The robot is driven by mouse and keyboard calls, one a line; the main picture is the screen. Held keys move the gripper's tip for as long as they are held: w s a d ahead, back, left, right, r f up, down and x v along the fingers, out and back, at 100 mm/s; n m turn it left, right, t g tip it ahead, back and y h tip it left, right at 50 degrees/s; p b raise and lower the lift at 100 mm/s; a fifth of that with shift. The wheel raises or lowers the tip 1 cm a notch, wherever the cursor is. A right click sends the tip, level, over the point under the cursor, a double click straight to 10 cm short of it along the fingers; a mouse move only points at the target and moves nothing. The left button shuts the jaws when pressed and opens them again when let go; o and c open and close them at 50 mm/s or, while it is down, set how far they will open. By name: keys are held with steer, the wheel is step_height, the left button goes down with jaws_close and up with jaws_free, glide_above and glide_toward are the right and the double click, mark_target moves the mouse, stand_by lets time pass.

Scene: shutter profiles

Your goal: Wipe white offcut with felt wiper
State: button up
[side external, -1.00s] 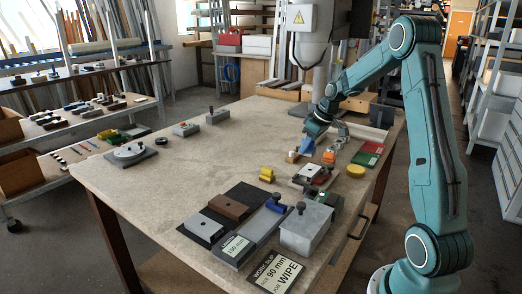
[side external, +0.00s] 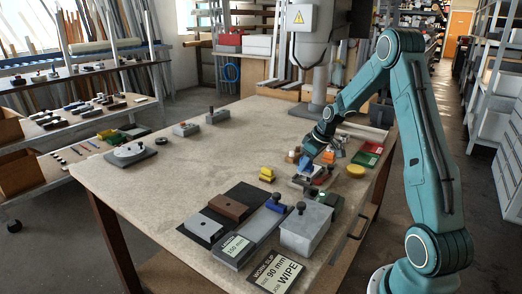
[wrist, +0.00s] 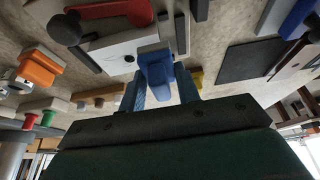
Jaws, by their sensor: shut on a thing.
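The white offcut (wrist: 112,48) lies flat, with a small dark hole near one end, in the wrist view. A red clamp lever (wrist: 125,12) with a black knob lies over it. In the side view the offcut (side external: 300,181) is small and partly covered. My gripper (side external: 305,164) is shut on a blue block, seemingly the felt wiper (wrist: 156,70). In the wrist view both blue fingers flank the wiper, which overlaps the offcut's end near the hole. I cannot tell whether the wiper touches the offcut.
A yellow block (side external: 266,174) stands left of the fixture, a yellow disc (side external: 355,170) right. An orange block (wrist: 38,68) is close by. A grey box (side external: 306,228), a 150 mm gauge (side external: 238,250) and a "90 mm, JOB WIPE" card (side external: 278,272) are in front.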

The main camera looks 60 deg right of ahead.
steer(key=shift+d+f, duration=0.6)
steer(key=shift+c, duration=0.3)
steer(key=shift+d, duration=3.2)
steer(key=shift+a, duration=3.75)
steer(key=shift+a+r, duration=0.1)
steer(key=shift+r, duration=4)
